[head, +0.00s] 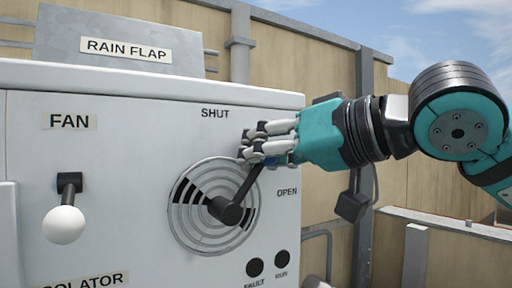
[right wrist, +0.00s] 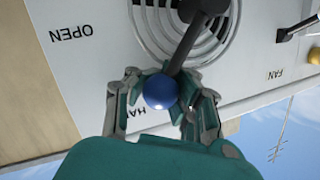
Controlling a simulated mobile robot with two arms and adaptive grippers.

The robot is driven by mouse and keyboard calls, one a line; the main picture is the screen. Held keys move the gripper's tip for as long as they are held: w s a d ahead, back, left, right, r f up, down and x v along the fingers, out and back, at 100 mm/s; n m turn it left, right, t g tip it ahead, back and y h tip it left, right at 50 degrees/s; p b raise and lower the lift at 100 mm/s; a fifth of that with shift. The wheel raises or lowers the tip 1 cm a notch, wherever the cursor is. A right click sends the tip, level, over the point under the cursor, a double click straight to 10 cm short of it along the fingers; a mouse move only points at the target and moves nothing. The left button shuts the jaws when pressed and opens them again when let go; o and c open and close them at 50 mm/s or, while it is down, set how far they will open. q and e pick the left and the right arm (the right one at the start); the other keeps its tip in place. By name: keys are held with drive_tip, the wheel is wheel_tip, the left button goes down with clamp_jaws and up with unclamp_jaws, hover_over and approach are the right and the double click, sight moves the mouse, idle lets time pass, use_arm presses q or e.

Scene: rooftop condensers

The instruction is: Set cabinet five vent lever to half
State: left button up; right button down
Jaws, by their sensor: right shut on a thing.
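The vent lever (head: 250,188) is a black arm on a hub over a round slotted vent (head: 185,218) on the white cabinet's face. It points up and right, between the SHUT label (head: 215,113) and the OPEN label (head: 287,192). My right gripper (head: 262,148) is shut on the lever's end. In the right wrist view the lever's blue ball knob (right wrist: 160,91) sits between the fingers. A label beginning "HA" (right wrist: 124,108) is partly hidden behind a finger there. The cabinet's number is not visible. My left gripper is not in view.
A FAN lever with a white ball (head: 64,225) is at the left of the cabinet face. FAULT and another dark round button (head: 281,259) are below the vent. A RAIN FLAP box (head: 120,45) stands behind the cabinet top. A fence with grey posts is behind.

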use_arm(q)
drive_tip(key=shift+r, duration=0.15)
use_arm(e)
drive_tip(key=shift+s+r, duration=0.15)
drive_tip(key=shift+r, duration=0.45)
drive_tip(key=shift+d, duration=0.1)
drive_tip(key=c, duration=1.6)
unclamp_jaws()
drive_tip(key=shift+s+d, duration=0.1)
drive_tip(key=shift+c, duration=0.2)
drive_tip(key=o, duration=0.7)
drive_tip(key=shift+v, duration=0.85)
drive_tip(key=shift+c, duration=0.2)
drive_tip(key=shift+w+a+f, duration=0.2)
drive_tip(key=shift+a+f, duration=0.1)
drive_tip(key=shift+f, duration=0.05)
drive_tip(key=shift+w+a, duration=0.1)
drive_tip(key=shift+a, duration=0.1)
drive_tip(key=shift+d, duration=0.15)
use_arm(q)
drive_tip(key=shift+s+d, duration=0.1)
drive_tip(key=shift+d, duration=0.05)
use_arm(e)
drive_tip(key=v, duration=1.2)
